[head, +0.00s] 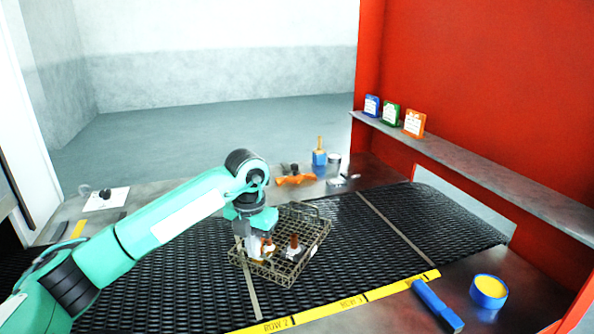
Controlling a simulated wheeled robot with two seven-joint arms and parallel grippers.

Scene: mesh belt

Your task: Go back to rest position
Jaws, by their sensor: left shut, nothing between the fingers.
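My left arm reaches in from the lower left. My left gripper (254,240) points down at the left side of a wire basket (318,241) and is shut with nothing held. The basket sits on the black mesh belt (370,240) and holds small brown and white items (293,244). The gripper covers part of the basket, and I cannot tell whether its fingertips touch the items. My right gripper is not in view.
A blue bar (437,306) and a blue-yellow tape roll (488,290) lie at the front right. A shelf (470,172) on the red wall holds three coloured cards. The right belt is clear.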

